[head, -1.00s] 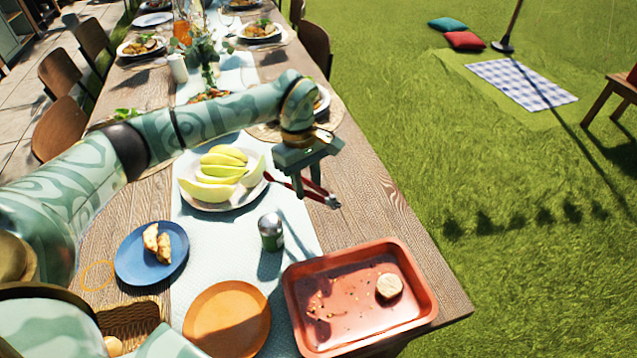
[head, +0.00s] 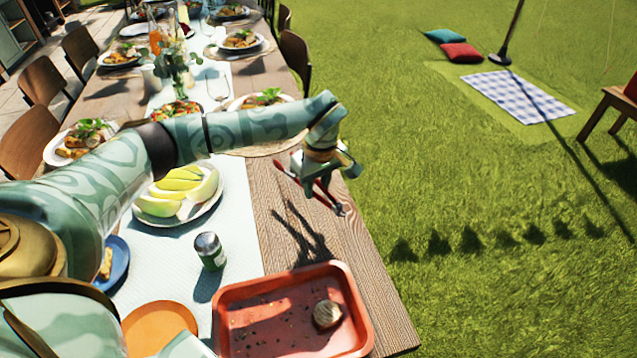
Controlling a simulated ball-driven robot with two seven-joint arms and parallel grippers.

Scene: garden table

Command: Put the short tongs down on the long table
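The short tongs (head: 331,199) are red with greyish tips. My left gripper (head: 322,183) is shut on them, and the tips stick out below it to the lower right. The tongs are in the air over the right side of the long table (head: 356,259). Gripper and tongs cast a shadow on the bare planks to their lower left, apart from them. The fingers hide the middle of the tongs. My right gripper is not in view.
A red tray (head: 268,336) with a round piece of food stands at the near end. A small shaker (head: 210,251) and a plate of melon slices (head: 190,214) stand left. Bare planks lie between runner and right edge. Grass (head: 480,290) lies beyond.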

